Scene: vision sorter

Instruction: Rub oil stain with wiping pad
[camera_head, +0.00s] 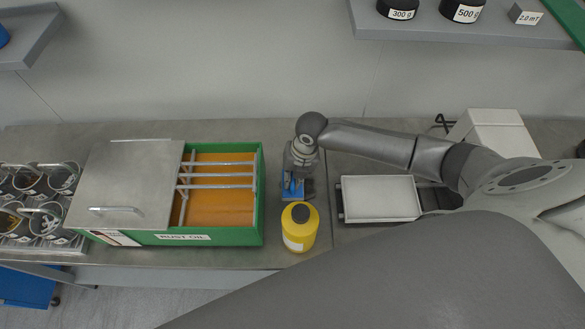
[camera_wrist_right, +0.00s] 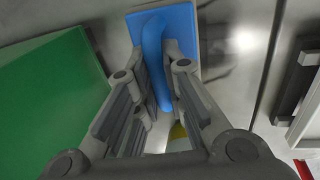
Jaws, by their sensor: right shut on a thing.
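A darker, glossy patch beside the pad (camera_wrist_right: 222,68) may be the oil stain, but a bright reflection makes this unclear. Contact between pad and bench cannot be told. My left gripper is not in view.
The green rust oil bath (camera_head: 258,225) with orange oil and a metal lid (camera_head: 125,180) stands close on the left. The yellow bottle (camera_head: 299,238) stands in front of the pad. A white tray (camera_head: 380,198) lies to the right. Metal baskets (camera_head: 40,215) are far left.

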